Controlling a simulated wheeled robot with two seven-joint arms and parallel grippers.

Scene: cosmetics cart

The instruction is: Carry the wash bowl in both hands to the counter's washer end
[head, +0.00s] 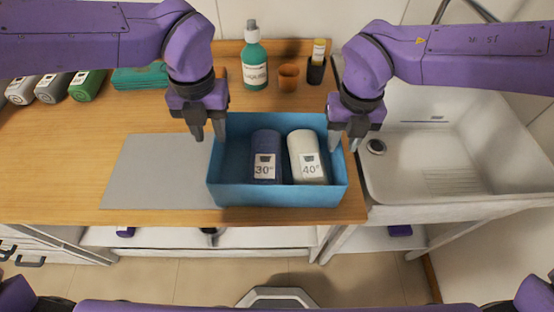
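The wash bowl is a blue rectangular tub (278,195) near the right end of the wooden counter, close to its front edge. Inside lie a dark blue roll (266,145) labelled 30° and a white roll (304,143) labelled 40°. My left gripper (209,134) points down at the tub's left wall near the back corner, its fingers apart on either side of the rim. My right gripper (344,142) is placed likewise at the right wall, fingers apart. Whether any finger touches the wall is unclear.
A grey mat (155,172) lies left of the tub. A white sink (450,165) adjoins on the right. A green bottle (254,65), an orange cup (288,78) and a black holder (316,72) stand behind. Several rolls and teal cloths (138,77) lie back left.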

